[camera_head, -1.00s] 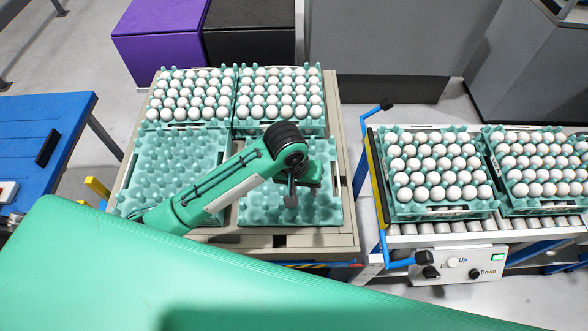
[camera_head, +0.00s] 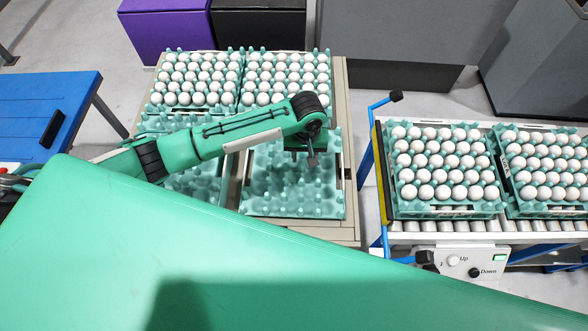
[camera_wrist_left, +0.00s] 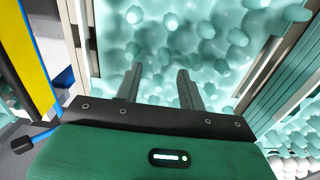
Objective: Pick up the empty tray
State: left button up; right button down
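Two empty green trays lie at the near side of the pallet. The right empty tray (camera_head: 290,190) is mostly visible below my left gripper (camera_head: 312,158). The left empty tray (camera_head: 197,181) is largely covered by my left arm. In the left wrist view, the two dark fingers of my left gripper (camera_wrist_left: 157,90) stand apart with nothing between them. They point at the knobbly surface of an empty tray (camera_wrist_left: 170,45). I cannot tell whether they touch it. My right gripper is not in view.
Trays full of white eggs (camera_head: 287,80) fill the far side of the pallet. More full egg trays (camera_head: 440,210) stand on the roller conveyor (camera_head: 465,226) at the right, behind a control box (camera_head: 462,262). A blue table (camera_head: 50,100) is at the left.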

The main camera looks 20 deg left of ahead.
aim_at(302, 165)
pick_arm(q)
jog(key=shift+s+a+f, duration=0.1)
jog(key=shift+f, duration=0.45)
jog(key=f, duration=0.1)
jog(key=f+p, duration=0.1)
jog(key=f, duration=0.1)
jog(key=shift+s+a+f, duration=0.15)
jog(key=shift+a+f, duration=0.05)
jog(key=shift+f, duration=0.1)
jog(key=shift+f+p, duration=0.3)
jog(key=shift+f, duration=0.2)
grip_shut()
